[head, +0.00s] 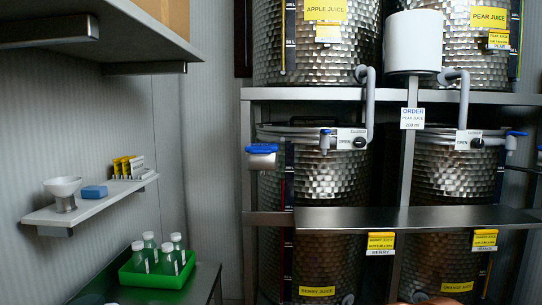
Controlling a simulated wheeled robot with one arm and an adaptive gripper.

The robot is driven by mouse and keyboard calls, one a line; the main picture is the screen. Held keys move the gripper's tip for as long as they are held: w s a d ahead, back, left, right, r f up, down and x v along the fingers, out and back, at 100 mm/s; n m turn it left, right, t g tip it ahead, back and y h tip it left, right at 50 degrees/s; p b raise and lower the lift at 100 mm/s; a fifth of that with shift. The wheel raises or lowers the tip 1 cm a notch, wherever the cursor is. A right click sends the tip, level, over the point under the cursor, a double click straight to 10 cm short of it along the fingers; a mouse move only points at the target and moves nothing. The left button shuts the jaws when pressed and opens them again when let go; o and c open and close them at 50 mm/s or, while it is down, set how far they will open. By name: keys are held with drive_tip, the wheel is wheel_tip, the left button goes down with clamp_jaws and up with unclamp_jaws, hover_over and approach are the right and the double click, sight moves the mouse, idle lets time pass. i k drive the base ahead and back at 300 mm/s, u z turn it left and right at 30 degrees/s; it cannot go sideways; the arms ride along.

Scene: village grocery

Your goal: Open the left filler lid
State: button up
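Two steel tanks stand on the lower level of the rack, a left tank (325,195) and a right tank (452,190). At the left tank's top is a white plate (352,139) marked OPEN with a black knob (359,143), below a bent grey pipe (369,100). The right tank has a similar plate (468,139) and a black knob (477,143). I cannot tell for sure which part is the left filler lid or whether it is shut. My gripper is not in view.
A steel ledge (420,218) crosses in front of the lower tanks. A blue-topped white fitting (262,156) sticks out at the rack's left. A wall shelf (95,203) holds a white funnel-like cup (63,190). A green tray (155,278) holds several bottles on a table below.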

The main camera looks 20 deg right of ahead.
sight(253, 148)
drive_tip(key=z, duration=0.6)
drive_tip(key=i, duration=0.55)
drive_tip(key=u, duration=2.3)
